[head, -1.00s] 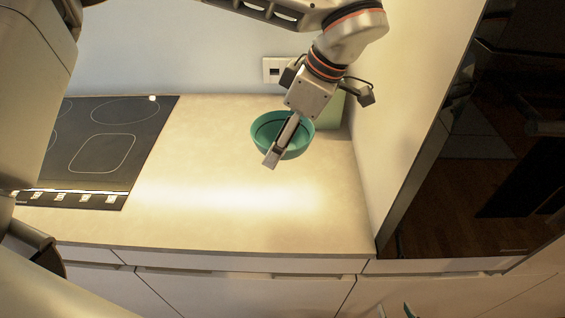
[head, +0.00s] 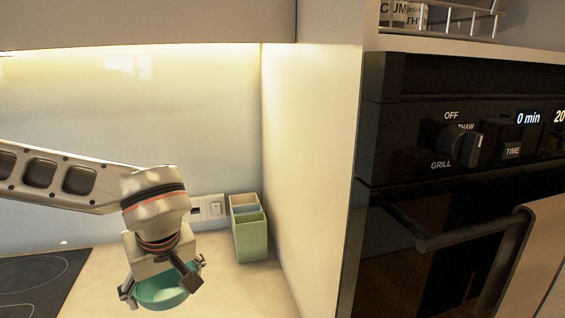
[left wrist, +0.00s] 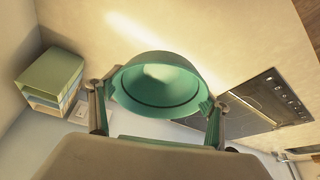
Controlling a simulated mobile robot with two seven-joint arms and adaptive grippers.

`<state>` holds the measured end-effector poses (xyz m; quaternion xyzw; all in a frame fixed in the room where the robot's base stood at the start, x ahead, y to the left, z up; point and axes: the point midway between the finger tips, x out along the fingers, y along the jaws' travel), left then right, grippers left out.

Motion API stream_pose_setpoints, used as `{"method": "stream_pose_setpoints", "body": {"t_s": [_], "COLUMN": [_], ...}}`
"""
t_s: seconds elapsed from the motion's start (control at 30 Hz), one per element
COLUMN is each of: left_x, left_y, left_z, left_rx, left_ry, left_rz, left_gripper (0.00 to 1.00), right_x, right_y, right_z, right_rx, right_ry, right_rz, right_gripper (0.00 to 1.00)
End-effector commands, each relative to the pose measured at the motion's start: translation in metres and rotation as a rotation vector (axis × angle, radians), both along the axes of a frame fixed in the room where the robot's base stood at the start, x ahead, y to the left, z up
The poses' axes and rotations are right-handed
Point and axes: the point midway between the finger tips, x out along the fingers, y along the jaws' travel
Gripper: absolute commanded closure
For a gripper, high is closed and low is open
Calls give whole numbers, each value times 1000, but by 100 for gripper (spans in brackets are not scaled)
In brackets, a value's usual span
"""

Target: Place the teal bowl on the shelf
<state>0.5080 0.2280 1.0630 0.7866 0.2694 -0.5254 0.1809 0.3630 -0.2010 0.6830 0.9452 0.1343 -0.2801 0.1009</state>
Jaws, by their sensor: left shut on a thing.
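The teal bowl (head: 163,290) is low in the head view, under my left gripper (head: 160,291). In the left wrist view the bowl (left wrist: 160,84) sits between the two fingers of my left gripper (left wrist: 158,98), which is shut on it at its sides. The bowl looks empty. Whether its base touches the counter is hard to tell. A pale shelf (head: 440,43) runs above the oven at the upper right, well above and right of the bowl. My right gripper is not in view.
A green compartmented box (head: 250,238) stands by the side panel (head: 315,150), right of the bowl. The black oven (head: 450,200) has a protruding handle and knob. A wire rack (head: 450,22) with labelled containers is on the shelf. The hob (head: 38,285) lies left.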

Motion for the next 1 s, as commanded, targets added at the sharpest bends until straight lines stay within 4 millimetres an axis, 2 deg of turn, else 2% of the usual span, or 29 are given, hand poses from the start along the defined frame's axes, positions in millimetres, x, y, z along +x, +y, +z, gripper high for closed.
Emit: {"method": "stream_pose_setpoints", "body": {"t_s": [0.03, 0.2, 0.4, 0.57, 0.83, 1.0], "left_x": [-5, -17, -28, -31, -32, -32], "left_y": [7, 17, 18, 18, 18, 18], "left_z": [-8, -25, -32, -34, -79, -89], "left_rx": [-5, -5, -1, 1, 0, -1], "left_ry": [3, 1, -2, -1, 5, 1], "left_rz": [-95, -407, -617, -664, -662, -661], "left_gripper": [45, 45, 45, 45, 45, 45], "right_x": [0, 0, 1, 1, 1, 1], "right_y": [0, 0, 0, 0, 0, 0], "right_z": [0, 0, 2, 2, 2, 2], "right_rx": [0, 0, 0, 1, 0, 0], "right_ry": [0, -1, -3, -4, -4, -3], "right_rz": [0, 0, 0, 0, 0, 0], "right_gripper": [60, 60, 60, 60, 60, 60]}}
